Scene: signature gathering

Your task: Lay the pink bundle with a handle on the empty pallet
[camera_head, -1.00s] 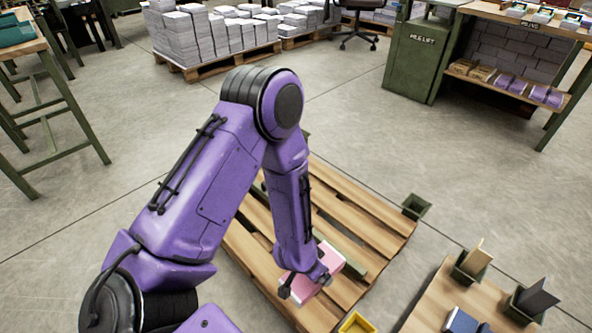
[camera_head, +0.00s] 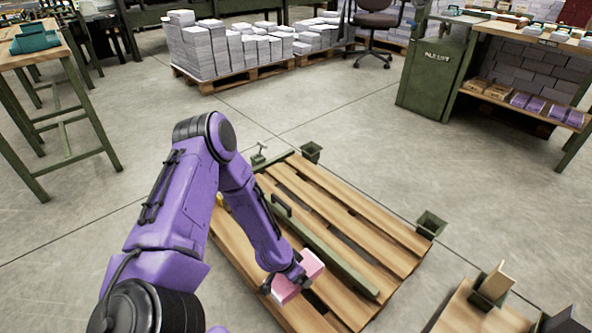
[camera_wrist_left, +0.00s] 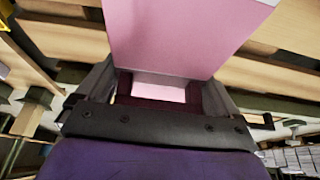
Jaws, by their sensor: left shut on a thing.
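The pink bundle (camera_head: 298,278) is in my left gripper (camera_head: 284,284), low over the near part of the wooden pallet (camera_head: 352,208). In the left wrist view the pink bundle (camera_wrist_left: 185,35) fills the space between the fingers, and the gripper (camera_wrist_left: 155,90) is shut on it. Its handle is hidden or cannot be made out. I cannot tell whether the bundle touches the boards. The pallet carries no other bundle that I can see; a green bar (camera_head: 335,258) runs across it. My right gripper is not in view.
Green corner brackets (camera_head: 431,224) stand at the pallet's edges. A wooden surface with upright dividers (camera_head: 492,285) is at the lower right. Stacked paper (camera_head: 205,50) on pallets, a chair (camera_head: 375,22) and a green cabinet (camera_head: 436,75) stand behind. The floor between is clear.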

